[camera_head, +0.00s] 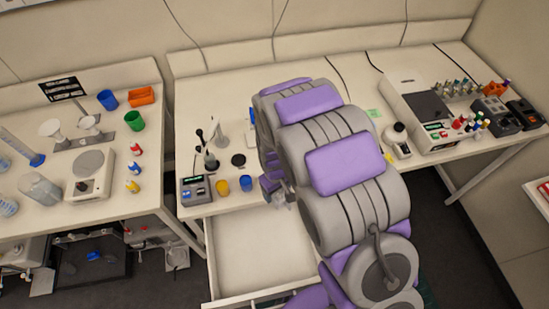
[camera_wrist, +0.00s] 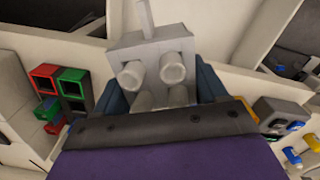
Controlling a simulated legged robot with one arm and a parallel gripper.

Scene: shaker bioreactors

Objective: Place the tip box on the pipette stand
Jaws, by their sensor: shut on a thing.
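My gripper (camera_wrist: 158,84) is shut on a pale grey block with several clear, rounded cylinders on its near face, which I take to be the tip box (camera_wrist: 150,50). The dark blue fingers show on both sides of it. In the head view my gripper (camera_head: 272,186) hangs above the front edge of the middle bench, mostly hidden by my arm, with a small translucent part of the held thing (camera_head: 281,202) below it. What seems to be the pipette stand (camera_head: 211,158), with dark upright tools, stands on that bench, left of my gripper and apart from it.
A grey device (camera_head: 194,190), a yellow cup (camera_head: 222,187) and a blue cup (camera_head: 246,184) line the bench's front edge. A black disc (camera_head: 238,160) lies behind them. An open drawer (camera_head: 255,245) juts out below. Red (camera_wrist: 45,78) and green (camera_wrist: 72,80) boxes show in the wrist view.

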